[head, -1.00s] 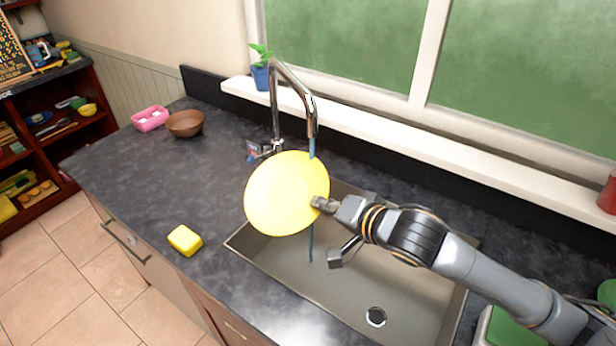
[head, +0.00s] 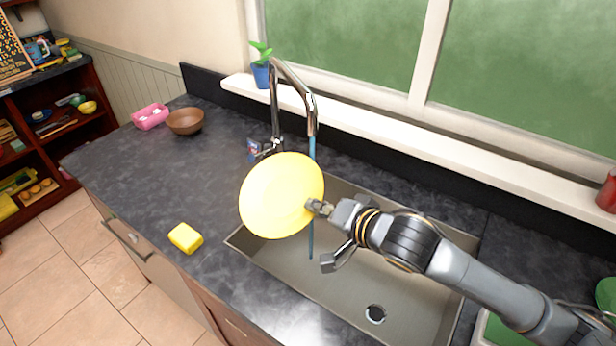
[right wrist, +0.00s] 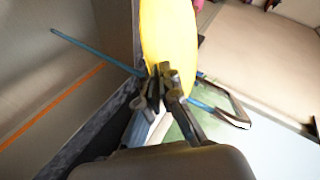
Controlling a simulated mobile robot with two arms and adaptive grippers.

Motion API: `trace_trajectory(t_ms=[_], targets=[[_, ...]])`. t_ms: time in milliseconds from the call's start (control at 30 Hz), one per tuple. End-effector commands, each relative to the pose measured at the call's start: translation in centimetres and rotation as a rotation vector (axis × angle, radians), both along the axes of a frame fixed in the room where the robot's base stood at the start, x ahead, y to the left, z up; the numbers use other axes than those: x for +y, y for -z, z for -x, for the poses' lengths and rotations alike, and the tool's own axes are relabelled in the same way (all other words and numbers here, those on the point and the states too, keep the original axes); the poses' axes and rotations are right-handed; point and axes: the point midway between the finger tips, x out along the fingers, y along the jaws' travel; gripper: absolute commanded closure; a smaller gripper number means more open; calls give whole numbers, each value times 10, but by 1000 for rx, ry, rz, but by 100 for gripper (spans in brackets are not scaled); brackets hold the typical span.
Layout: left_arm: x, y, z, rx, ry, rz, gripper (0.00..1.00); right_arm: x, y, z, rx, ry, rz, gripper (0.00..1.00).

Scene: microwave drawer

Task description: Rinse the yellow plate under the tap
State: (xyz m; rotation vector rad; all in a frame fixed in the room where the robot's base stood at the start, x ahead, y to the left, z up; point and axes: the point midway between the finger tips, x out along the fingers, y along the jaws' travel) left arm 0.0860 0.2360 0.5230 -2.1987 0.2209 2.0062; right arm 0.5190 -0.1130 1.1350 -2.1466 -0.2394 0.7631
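The yellow plate (head: 281,196) is tilted up on its edge in the air above the left part of the sink (head: 400,290). My right gripper (head: 318,207) is shut on the plate's right rim; the right wrist view also shows the grip (right wrist: 160,85) on the plate (right wrist: 168,40). The chrome tap (head: 311,110) is running. Its thin blue water stream (head: 311,240) falls beside and partly behind the plate's right edge into the sink. I cannot tell whether water touches the plate. My left gripper is not in view.
A yellow sponge (head: 186,238) lies on the dark counter (head: 150,195) left of the sink. A brown bowl (head: 185,121) and a pink container (head: 150,117) stand farther back. A potted plant (head: 262,72) stands on the window sill. The counter between has free room.

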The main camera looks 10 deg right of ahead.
Motion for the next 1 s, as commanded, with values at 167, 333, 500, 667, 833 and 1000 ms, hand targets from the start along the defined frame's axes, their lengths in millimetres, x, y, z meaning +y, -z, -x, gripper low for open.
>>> trace_trajectory(t_ms=[167, 333, 500, 667, 833, 1000], targets=[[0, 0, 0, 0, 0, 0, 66, 0, 0, 0, -1, 0, -1, 100], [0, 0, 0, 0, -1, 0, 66, 0, 0, 0, -1, 0, -1, 100], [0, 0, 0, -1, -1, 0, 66, 0, -1, 0, -1, 0, -1, 100], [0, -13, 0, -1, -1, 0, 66, 7, -10, 5, 1, -2, -2, 100], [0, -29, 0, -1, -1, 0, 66, 18, -22, 12, 1, -1, -4, 100], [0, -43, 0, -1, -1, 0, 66, 29, -33, 20, 1, -1, -4, 100]])
